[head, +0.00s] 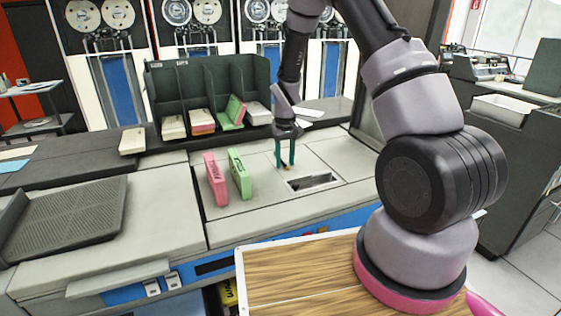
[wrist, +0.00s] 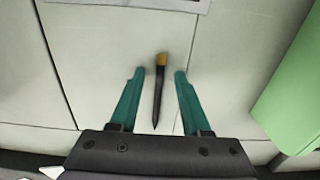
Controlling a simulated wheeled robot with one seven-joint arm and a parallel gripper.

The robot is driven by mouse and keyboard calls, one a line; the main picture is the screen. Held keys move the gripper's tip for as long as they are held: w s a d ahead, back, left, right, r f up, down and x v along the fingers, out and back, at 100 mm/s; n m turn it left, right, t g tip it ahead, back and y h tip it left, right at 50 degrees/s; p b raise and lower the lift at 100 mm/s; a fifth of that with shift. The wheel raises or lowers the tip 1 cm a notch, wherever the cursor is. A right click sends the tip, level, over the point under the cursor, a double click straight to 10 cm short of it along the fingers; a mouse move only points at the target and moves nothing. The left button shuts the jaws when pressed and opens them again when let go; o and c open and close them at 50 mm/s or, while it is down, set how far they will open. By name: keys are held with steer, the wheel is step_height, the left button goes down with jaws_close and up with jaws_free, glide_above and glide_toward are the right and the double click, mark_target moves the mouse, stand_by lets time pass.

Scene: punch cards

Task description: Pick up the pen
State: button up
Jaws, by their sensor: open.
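The pen (wrist: 158,93) is dark with an orange-yellow end. In the wrist view it lies between the two teal fingers of my gripper (wrist: 155,75), with a visible gap on each side. My gripper (head: 285,167) is open and points down at the pale machine top in the head view. In the head view the fingers largely hide the pen, and only a small orange spot shows near the fingertips. I cannot tell how far the fingertips are above the surface.
A pink card deck (head: 215,179) and a green card deck (head: 239,174) stand upright left of my gripper. A recessed slot (head: 312,182) lies to its right. A dark divided rack (head: 208,90) with several card stacks stands behind. A wooden table (head: 300,275) is in front.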

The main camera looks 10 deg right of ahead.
jaws_close()
stand_by(0.6)
